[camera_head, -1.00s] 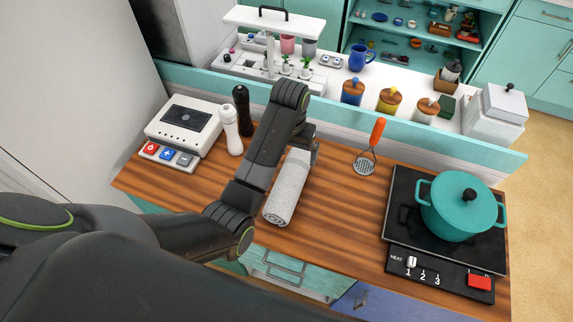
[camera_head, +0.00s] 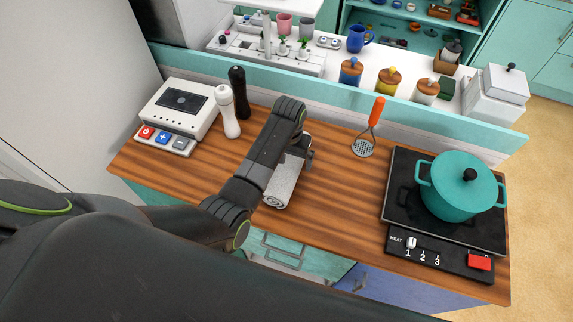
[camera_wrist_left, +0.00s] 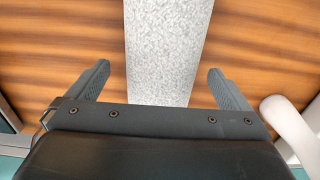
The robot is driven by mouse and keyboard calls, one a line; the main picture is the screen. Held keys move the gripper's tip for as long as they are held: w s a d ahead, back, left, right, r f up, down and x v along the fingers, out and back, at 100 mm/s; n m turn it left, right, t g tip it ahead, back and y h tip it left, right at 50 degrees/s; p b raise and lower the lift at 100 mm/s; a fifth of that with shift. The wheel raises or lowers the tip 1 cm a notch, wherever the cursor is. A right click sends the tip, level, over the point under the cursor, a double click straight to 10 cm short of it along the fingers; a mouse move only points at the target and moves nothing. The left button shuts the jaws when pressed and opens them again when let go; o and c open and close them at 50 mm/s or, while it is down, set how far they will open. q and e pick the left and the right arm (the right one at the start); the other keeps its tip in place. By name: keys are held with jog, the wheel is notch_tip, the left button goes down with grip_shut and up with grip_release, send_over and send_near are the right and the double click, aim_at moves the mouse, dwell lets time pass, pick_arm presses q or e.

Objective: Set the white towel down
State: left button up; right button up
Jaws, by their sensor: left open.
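The white towel (camera_head: 282,190) is a rolled, greyish-white speckled bundle. It lies on the wooden counter (camera_head: 335,215) in the head view, partly hidden by my left arm. In the left wrist view the towel (camera_wrist_left: 166,50) runs lengthwise between the fingers of my left gripper (camera_wrist_left: 166,85). The gripper is open, with a gap to the towel on each side. In the head view my left gripper (camera_head: 303,150) is over the towel's far part, and its fingers are mostly hidden. My right gripper is in neither view.
A white pepper mill (camera_head: 228,112) and a black one (camera_head: 239,92) stand left of the arm, near a white scale-like device (camera_head: 180,108). An orange-handled masher (camera_head: 370,130) is at the back. A teal pot (camera_head: 455,190) sits on the black hob (camera_head: 400,205). The counter between towel and hob is clear.

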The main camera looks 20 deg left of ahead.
pick_arm(q)
jog(key=f, duration=0.2)
jog(key=f+p, duration=0.1)
jog(key=f, duration=0.1)
jog(key=shift+s+a, duration=0.2)
jog(key=shift+a, duration=0.05)
jog(key=shift+f, duration=0.6)
jog(key=c, duration=1.1)
